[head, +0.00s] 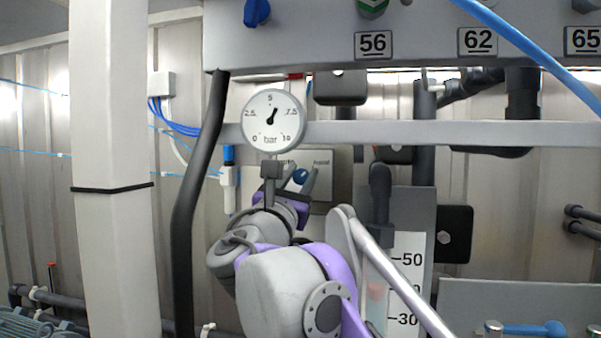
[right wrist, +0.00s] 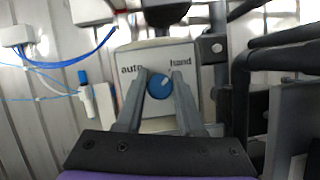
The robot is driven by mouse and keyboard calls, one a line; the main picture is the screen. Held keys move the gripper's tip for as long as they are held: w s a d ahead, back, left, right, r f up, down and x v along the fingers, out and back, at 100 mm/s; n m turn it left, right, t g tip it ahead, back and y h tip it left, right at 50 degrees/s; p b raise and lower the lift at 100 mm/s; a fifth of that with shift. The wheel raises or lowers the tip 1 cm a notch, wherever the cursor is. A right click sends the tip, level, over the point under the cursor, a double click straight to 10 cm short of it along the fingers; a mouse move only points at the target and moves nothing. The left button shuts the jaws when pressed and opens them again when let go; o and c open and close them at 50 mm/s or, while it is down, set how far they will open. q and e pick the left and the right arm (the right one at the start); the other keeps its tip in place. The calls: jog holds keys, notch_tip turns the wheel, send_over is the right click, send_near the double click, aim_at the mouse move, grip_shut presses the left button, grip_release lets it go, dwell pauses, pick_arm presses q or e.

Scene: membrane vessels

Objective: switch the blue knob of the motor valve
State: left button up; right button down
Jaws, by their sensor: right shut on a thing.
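The blue knob (right wrist: 161,86) sits on a pale grey switch plate (right wrist: 187,54) marked "auto" on the left and "hand" on the right in the right wrist view. A light mark on the knob points up and to the right, toward "hand". My right gripper (right wrist: 160,88) has one finger on each side of the knob and is shut on it. In the head view the knob (head: 300,176) shows small between the fingertips of my right gripper (head: 302,178), and the plate (head: 321,188) is partly hidden behind the gripper. My left gripper is not in view.
A round pressure gauge (head: 272,121) hangs just above my right gripper. A black hose (head: 194,220) runs down left of my arm, beside a white post (head: 110,170). A scaled flow tube (head: 376,295) stands at the right. A grey panel with numbered labels spans the top.

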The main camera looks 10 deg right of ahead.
jog(key=c, duration=0.5)
grip_release()
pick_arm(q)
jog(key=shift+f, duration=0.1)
pick_arm(e)
jog(key=shift+s, duration=0.1)
jog(key=shift+s+a+f, duration=0.15)
jog(key=shift+s+f, duration=0.05)
jog(key=shift+f, duration=0.05)
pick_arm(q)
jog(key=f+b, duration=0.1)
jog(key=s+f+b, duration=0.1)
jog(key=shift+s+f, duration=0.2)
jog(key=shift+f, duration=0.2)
pick_arm(e)
jog(key=v, duration=1)
jog(key=shift+r, duration=0.1)
